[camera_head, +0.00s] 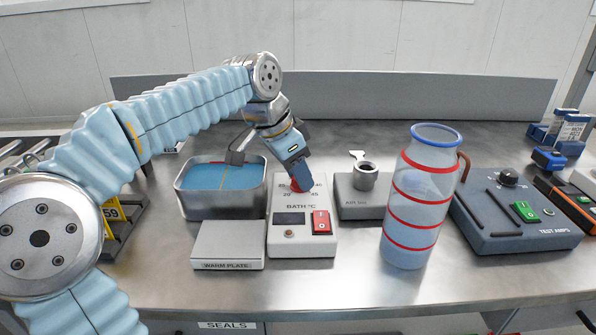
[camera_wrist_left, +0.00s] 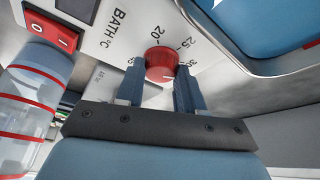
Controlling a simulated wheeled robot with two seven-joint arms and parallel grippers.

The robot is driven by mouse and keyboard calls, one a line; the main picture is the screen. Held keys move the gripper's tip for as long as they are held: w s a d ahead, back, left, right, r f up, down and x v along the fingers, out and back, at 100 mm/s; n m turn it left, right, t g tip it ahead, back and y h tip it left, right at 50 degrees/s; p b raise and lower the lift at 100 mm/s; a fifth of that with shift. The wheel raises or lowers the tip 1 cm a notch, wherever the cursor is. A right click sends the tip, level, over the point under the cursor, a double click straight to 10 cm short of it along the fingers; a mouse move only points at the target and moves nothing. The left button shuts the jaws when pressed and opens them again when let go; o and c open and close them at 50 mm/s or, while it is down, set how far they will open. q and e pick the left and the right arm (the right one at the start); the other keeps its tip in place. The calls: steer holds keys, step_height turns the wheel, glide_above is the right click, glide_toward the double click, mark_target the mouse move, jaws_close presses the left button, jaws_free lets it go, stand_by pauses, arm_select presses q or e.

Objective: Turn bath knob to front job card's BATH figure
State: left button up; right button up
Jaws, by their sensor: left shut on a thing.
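The bath knob is a red round knob on the sloped top of the white BATH °C box (camera_head: 302,240). In the left wrist view the red knob (camera_wrist_left: 160,62) sits between the two blue fingers of my left gripper (camera_wrist_left: 160,80), which is shut on it. Scale marks 20, 25 and 30 show around it; which one it points to I cannot tell. In the head view my left gripper (camera_head: 300,183) comes down over the knob and partly hides it and its scale. The box's small display looks dark. No readable job card with a BATH figure is in view.
A metal water bath (camera_head: 222,208) and a warm plate (camera_head: 228,246) stand left of the box. An air unit (camera_head: 360,203), a tall red-ringed clear cylinder (camera_head: 418,200) and a TEST AMPS box (camera_head: 515,225) stand to the right. The bench front is clear.

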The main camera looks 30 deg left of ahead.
arm_select(q)
steer(key=o, duration=1)
steer(key=v, duration=1.4)
steer(key=shift+w+f, duration=0.1)
